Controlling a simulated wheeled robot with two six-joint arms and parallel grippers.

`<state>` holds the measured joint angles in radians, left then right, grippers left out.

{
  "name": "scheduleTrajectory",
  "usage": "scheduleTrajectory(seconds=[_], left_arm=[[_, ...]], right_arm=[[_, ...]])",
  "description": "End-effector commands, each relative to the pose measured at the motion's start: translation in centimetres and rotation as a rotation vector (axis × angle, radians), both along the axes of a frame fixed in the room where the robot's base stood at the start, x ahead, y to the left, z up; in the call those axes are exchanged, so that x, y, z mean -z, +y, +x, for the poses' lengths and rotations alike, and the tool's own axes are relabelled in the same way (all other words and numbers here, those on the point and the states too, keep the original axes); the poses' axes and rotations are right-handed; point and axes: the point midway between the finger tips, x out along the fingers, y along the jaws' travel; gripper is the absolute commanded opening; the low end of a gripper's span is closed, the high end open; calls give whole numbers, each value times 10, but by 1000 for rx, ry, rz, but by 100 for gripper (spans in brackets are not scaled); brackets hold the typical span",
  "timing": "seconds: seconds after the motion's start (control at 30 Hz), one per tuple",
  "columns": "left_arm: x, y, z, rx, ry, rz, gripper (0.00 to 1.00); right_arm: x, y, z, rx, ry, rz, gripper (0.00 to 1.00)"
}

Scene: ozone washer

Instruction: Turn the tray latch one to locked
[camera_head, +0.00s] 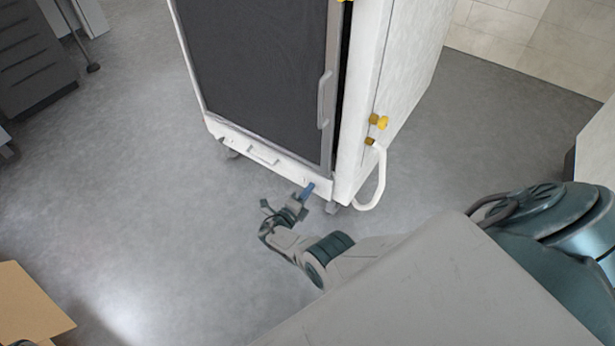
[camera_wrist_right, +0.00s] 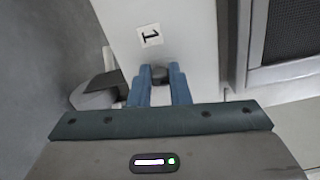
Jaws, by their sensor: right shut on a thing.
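The ozone washer (camera_head: 262,75) is a tall white cabinet with a dark door. A white tray front (camera_head: 240,146) runs along its bottom. In the right wrist view, a small dark latch knob (camera_wrist_right: 158,73) sits on the white panel just below a label marked 1 (camera_wrist_right: 150,36). My right gripper (camera_wrist_right: 160,78) has its blue fingers shut on this knob, one on each side. In the head view, my right gripper (camera_head: 306,192) is at the right end of the tray front and hides the latch. The latch's turn angle is hard to tell.
The door has a grey vertical handle (camera_head: 324,100). A white pipe (camera_head: 379,180) with yellow-knobbed valves (camera_head: 381,122) sticks out from the washer's right side. A cardboard box (camera_head: 32,303) is at the lower left. Grey floor (camera_head: 150,190) is clear left of the washer.

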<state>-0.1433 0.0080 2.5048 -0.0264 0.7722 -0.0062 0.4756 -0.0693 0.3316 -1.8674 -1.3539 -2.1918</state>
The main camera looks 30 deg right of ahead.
Motion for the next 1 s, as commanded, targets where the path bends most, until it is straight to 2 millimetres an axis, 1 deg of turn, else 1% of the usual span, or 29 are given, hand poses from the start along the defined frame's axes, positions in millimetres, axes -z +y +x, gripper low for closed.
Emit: scheduleTrajectory(seconds=[0.1, 0.33, 0.9, 0.93, 1.0], left_arm=[[0, 0, 1, 1, 2, 0, 0], [0, 0, 1, 2, 5, 1, 0], [0, 0, 1, 2, 6, 2, 0], [0, 0, 1, 2, 6, 2, 0], [0, 0, 1, 2, 6, 2, 0]], right_arm=[[0, 0, 0, 0, 62, -26, 0], [0, 0, 0, 0, 140, -58, 0], [1, 0, 1, -1, 168, -70, 0], [1, 0, 1, -1, 168, -70, 19], [1, 0, 0, -1, 168, -70, 32]])
